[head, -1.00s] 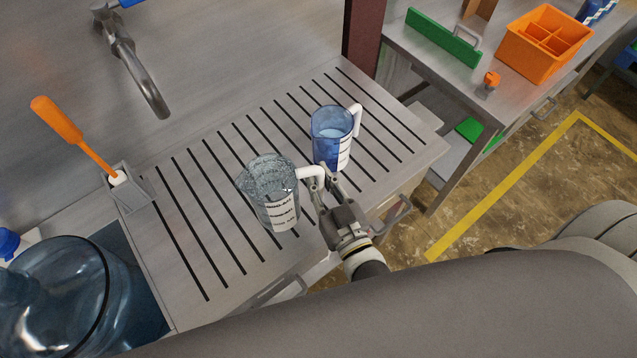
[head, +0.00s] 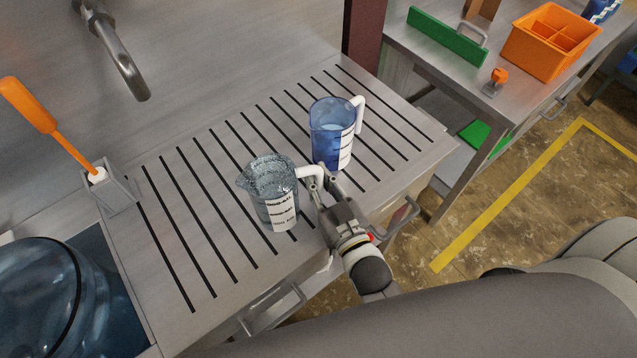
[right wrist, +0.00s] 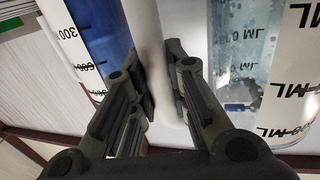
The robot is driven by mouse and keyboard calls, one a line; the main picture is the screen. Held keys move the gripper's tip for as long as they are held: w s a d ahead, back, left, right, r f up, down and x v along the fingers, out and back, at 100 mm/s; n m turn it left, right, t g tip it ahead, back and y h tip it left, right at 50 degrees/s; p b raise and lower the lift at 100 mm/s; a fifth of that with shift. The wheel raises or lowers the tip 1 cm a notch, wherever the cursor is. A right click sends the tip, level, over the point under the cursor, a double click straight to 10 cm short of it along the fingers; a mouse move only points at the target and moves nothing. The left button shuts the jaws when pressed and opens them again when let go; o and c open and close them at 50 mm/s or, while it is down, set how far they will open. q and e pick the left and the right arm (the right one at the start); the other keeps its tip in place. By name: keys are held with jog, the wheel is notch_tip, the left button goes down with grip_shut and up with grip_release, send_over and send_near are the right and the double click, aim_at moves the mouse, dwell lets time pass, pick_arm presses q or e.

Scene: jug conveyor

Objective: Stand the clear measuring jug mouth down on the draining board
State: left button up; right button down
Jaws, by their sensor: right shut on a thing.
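The clear measuring jug (head: 268,190) is mouth up over the middle of the grooved draining board (head: 190,185), its spout toward the left and its white handle toward the right. I cannot tell whether its base touches the board. My right gripper (head: 318,180) is shut on that white handle; in the right wrist view the fingers (right wrist: 163,100) close on both sides of it. The jug's printed wall also shows in the right wrist view (right wrist: 238,60). My left gripper is not in view.
A blue jug (head: 328,142) stands mouth up just behind and right of the clear jug. An orange-handled brush (head: 28,105) stands in a holder at left, above a large blue bottle (head: 40,295). A tap (head: 122,60) overhangs the left back. The board's left part is clear.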

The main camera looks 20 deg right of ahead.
jog(key=c, duration=1.9)
grip_release()
jog(key=shift+f, duration=0.1)
jog(key=o, duration=0.5)
jog(key=shift+r, duration=0.2)
jog(key=shift+s+d+b, duration=0.25)
jog(key=shift+s+b, duration=0.25)
jog(key=shift+s, duration=1.5)
jog(key=shift+s+d+b, duration=0.2)
jog(key=shift+s+b, duration=0.3)
jog(key=shift+s, duration=1.5)
jog(key=shift+s+d+b, duration=0.25)
jog(key=shift+s+b, duration=0.25)
jog(key=shift+s, duration=1.5)
